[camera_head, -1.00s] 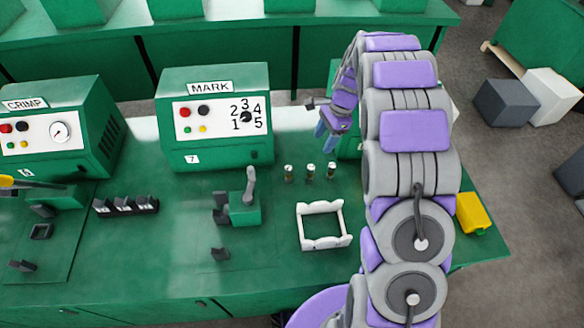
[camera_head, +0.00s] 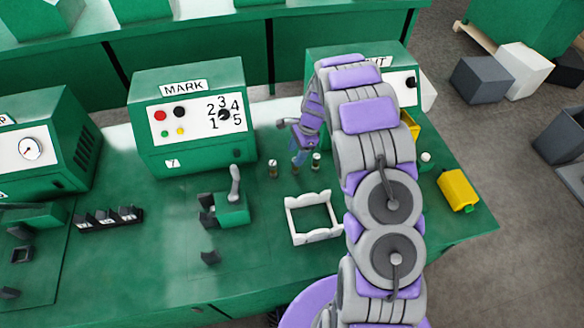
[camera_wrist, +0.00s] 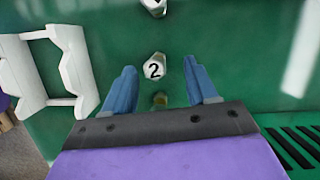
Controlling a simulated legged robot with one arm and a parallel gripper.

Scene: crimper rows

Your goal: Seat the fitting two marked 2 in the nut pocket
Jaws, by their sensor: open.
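The fitting marked 2 (camera_wrist: 154,67) shows its white numbered face in the wrist view, between the fingers near their tips. My gripper (camera_wrist: 159,70) is open, one blue finger on each side with a gap to the fitting. In the head view my gripper (camera_head: 298,158) is down at the row of fittings and hides the middle one. One fitting (camera_head: 272,169) stands upright left of it and another (camera_head: 316,162) right of it. A small olive-coloured piece (camera_wrist: 160,99) shows below the 2; I cannot tell what it belongs to. I cannot tell which place is the nut pocket.
A white frame (camera_head: 290,222) lies in front of the fittings. The MARK machine (camera_head: 190,115) stands behind. A yellow object (camera_head: 458,190) lies right of my arm.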

